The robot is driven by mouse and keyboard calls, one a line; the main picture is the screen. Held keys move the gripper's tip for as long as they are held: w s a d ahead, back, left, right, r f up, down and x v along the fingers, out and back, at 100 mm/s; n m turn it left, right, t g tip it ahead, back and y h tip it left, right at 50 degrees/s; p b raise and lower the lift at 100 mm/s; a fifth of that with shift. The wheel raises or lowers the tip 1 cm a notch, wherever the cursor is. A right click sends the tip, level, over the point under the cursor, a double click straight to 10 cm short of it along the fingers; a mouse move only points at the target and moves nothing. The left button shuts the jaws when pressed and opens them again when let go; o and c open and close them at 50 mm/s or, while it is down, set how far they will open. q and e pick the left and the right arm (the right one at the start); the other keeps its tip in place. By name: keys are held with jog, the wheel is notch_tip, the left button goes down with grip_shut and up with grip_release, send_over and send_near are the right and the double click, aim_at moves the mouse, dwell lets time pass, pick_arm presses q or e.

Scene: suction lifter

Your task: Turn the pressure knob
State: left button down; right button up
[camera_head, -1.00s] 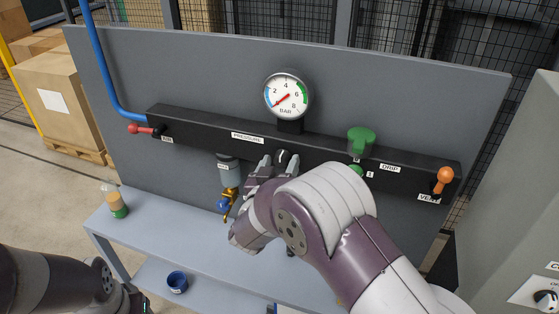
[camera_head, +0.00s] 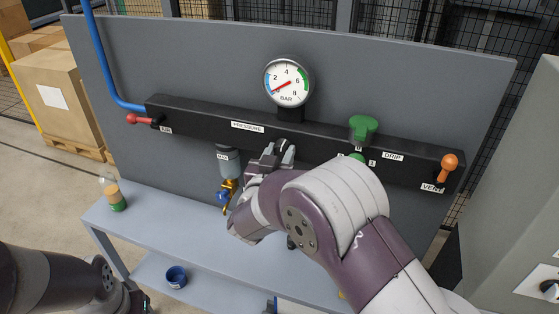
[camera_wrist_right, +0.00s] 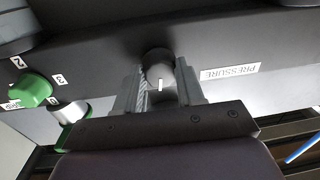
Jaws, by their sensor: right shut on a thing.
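The pressure knob (camera_wrist_right: 160,74) is a dark round knob with a white mark, on the black manifold bar (camera_head: 210,120) near the PRESSURE label (camera_head: 247,126). My right gripper (camera_head: 277,150) is at the bar below the gauge. In the right wrist view its two fingers (camera_wrist_right: 161,90) stand on either side of the knob, shut on it. In the head view the gripper mostly hides the knob. The round gauge (camera_head: 288,82) has its red needle pointing lower left, near the low end. My left arm is at the lower left; its gripper is not visible.
A red lever (camera_head: 140,120) is at the bar's left end, an orange lever (camera_head: 447,165) at its right. A filter bowl (camera_head: 228,160) hangs left of my gripper.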

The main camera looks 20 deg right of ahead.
jog(key=m+b, duration=0.3)
jog(key=b, duration=0.1)
jog(key=m+b, duration=0.3)
jog(key=b, duration=0.1)
jog(key=m+b, duration=0.3)
jog(key=b, duration=0.1)
jog(key=shift+f+h, duration=0.35)
jog(key=shift+h, duration=0.05)
jog(key=shift+r+m+b, duration=0.15)
jog(key=shift+m+b, duration=0.95)
jog(key=shift+b, duration=0.15)
jog(key=shift+r+m+b, duration=0.1)
jog(key=shift+m+b, duration=0.2)
jog(key=shift+r, duration=0.1)
jog(key=o, duration=0.9)
jog(key=shift+c, duration=0.2)
jog(key=shift+o, duration=0.9)
jog(key=shift+w, duration=0.1)
